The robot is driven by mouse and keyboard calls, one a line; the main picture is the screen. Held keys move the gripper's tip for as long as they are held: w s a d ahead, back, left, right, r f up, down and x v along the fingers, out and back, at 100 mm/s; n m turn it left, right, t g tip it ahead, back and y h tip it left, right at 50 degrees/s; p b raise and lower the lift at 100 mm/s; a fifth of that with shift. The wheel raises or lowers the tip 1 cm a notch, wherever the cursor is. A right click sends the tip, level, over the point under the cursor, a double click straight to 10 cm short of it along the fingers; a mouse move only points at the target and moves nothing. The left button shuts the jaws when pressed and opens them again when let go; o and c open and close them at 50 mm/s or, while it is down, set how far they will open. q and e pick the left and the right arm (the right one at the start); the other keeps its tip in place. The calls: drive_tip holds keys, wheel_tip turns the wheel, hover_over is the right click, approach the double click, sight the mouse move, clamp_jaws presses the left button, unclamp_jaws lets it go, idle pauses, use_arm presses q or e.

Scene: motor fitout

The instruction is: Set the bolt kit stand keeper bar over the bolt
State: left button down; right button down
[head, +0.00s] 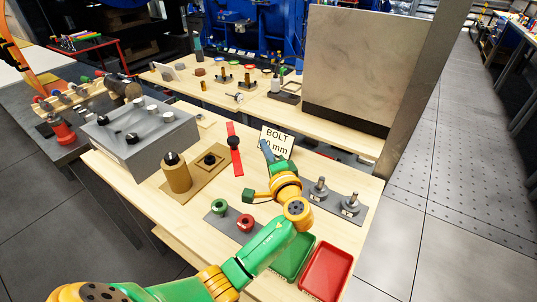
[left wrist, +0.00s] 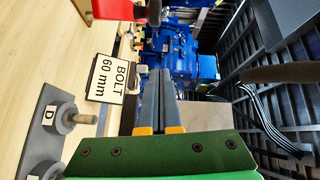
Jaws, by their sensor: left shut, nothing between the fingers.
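A red bar (head: 235,150) with a dark round knob lies across the table's far side, left of the white sign reading BOLT 60 mm (head: 277,140). I take it for the keeper bar. A red piece (left wrist: 118,8) shows at the top of the left wrist view, likely the same bar. Two upright grey bolt-like posts (head: 320,188) stand on a grey plate at the right; which bolt is meant I cannot tell. My left gripper (head: 266,150) is shut and empty, its grey fingers beside the sign. The sign also shows in the left wrist view (left wrist: 109,77). My right gripper is out of view.
A grey control box (head: 140,140) and a tan cylinder (head: 177,175) on a base stand at the left. Green and red rings (head: 245,222) sit on a plate near the front. A green tray (head: 294,258) and a red tray (head: 326,270) lie front right.

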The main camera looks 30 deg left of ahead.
sight(233, 140)
use_arm(q)
drive_tip(key=a+p, duration=0.2)
drive_tip(key=a, duration=0.1)
drive_tip(key=a+p, duration=0.1)
drive_tip(key=a, duration=0.1)
drive_tip(key=shift+s+a+f, duration=0.15)
drive_tip(key=shift+a+f, duration=0.1)
drive_tip(key=shift+f, duration=0.05)
drive_tip(key=shift+f, duration=0.1)
